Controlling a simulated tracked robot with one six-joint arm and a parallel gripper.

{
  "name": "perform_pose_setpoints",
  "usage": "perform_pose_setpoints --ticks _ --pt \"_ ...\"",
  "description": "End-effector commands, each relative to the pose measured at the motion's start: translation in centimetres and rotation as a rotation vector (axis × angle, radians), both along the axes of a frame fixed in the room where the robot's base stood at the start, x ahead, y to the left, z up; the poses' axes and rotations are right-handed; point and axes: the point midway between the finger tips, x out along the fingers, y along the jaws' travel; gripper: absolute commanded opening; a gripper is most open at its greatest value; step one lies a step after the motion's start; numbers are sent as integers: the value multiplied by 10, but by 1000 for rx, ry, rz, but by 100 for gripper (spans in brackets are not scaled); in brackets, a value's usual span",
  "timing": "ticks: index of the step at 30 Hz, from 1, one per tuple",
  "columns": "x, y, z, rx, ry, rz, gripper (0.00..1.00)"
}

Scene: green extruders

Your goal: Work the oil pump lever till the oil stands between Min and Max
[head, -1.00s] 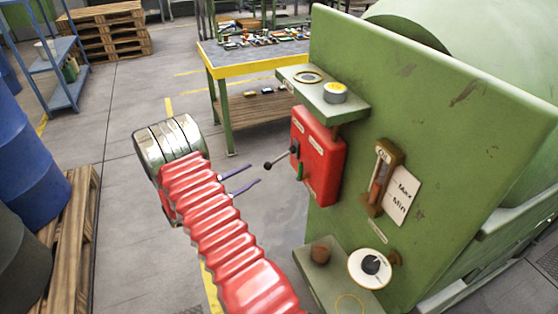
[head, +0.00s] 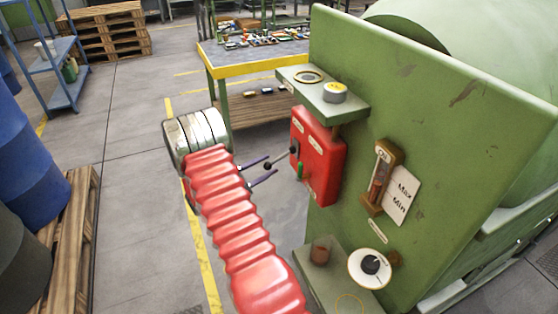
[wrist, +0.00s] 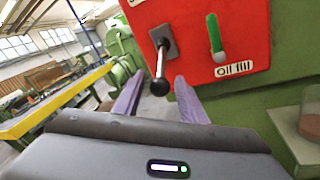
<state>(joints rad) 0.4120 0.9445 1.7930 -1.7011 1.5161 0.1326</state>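The oil pump lever (head: 280,159) is a thin rod with a dark ball knob, sticking out to the left from a red box (head: 322,165) on the green machine. In the wrist view, the lever (wrist: 160,66) points down from its grey plate. My gripper (head: 271,165) is open, its purple fingers on either side of the knob. It also shows in the wrist view (wrist: 154,88), where I see no finger clearly touching the knob. The oil gauge (head: 379,183) holds reddish-brown oil beside a Max/Min card (head: 401,195). Its exact level is too small to read.
A green handle (wrist: 215,38) sits above an "Oil fill" label on the red box. A shelf above carries a round cap (head: 335,92). Below are a brown cup (head: 320,251) and a white dial (head: 370,268). A yellow-edged workbench (head: 250,62) stands behind.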

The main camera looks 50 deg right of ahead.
Motion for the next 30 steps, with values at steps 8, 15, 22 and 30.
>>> perform_pose_setpoints --ticks 8,15,22,30 --pt "-12 -41 0 0 0 -2 38" --pt "-17 -59 0 1 1 1 38" --pt "-17 -60 0 1 1 1 38" --pt "-17 -60 0 1 1 1 24"
